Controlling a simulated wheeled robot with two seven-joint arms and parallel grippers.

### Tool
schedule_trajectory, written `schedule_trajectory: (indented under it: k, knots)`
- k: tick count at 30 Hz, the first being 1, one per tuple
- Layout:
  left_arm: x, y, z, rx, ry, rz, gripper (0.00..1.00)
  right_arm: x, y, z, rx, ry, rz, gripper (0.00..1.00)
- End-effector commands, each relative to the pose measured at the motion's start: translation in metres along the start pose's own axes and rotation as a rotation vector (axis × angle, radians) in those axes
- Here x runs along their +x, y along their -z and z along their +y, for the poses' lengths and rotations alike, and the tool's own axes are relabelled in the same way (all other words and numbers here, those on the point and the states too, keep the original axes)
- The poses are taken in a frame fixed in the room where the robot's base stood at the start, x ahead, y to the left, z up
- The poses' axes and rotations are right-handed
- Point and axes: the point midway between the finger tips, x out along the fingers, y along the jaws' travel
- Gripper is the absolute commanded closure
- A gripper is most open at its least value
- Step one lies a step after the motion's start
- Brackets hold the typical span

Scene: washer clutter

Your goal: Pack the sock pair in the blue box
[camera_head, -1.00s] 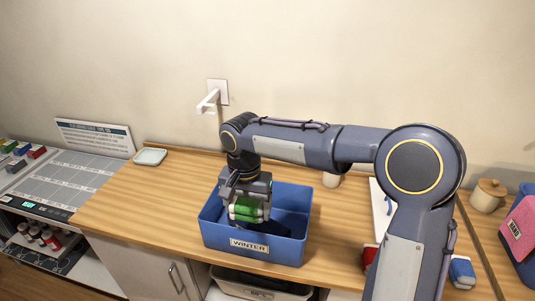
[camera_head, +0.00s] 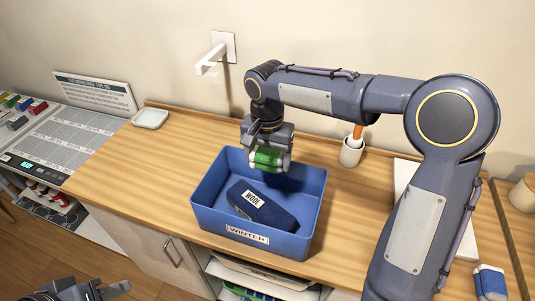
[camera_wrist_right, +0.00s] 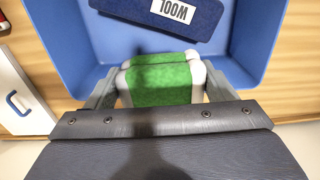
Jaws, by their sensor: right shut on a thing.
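The blue box (camera_head: 208,207), labelled WINTER, stands open on the wooden counter. A navy bundle with a WOOL label (camera_head: 268,210) lies inside it, and it also shows in the wrist view (camera_wrist_right: 150,17). My right gripper (camera_head: 267,160) is shut on a green sock pair with white ends (camera_head: 266,157), held over the back part of the box. In the wrist view the green sock pair (camera_wrist_right: 160,82) sits between the two fingers. My left gripper (camera_head: 98,291) is partly in view at the bottom left, away from the box; its jaw opening is unclear.
A white cup with an orange-handled item (camera_head: 351,152) stands behind my right arm. A pale dish (camera_head: 150,118) sits at the back left. A blue-and-white item (camera_head: 490,283) lies at the lower right. The counter left of the box is clear.

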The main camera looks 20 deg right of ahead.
Motion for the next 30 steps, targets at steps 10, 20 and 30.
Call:
schedule_trajectory:
  k: [10,20,30]
  knots:
    - [0.03,-0.015,-0.014,0.0,0.0,0.0,0.64,0.047,-0.001,0.0,-0.002,0.0,0.0,0.49]
    - [0.04,-0.02,-0.018,0.0,0.0,0.0,0.64,0.065,0.0,-0.001,-0.001,0.001,0.0,0.49]
    - [0.04,-0.02,-0.018,0.0,0.0,0.0,0.64,0.064,0.0,0.0,-0.001,0.0,0.0,0.07]
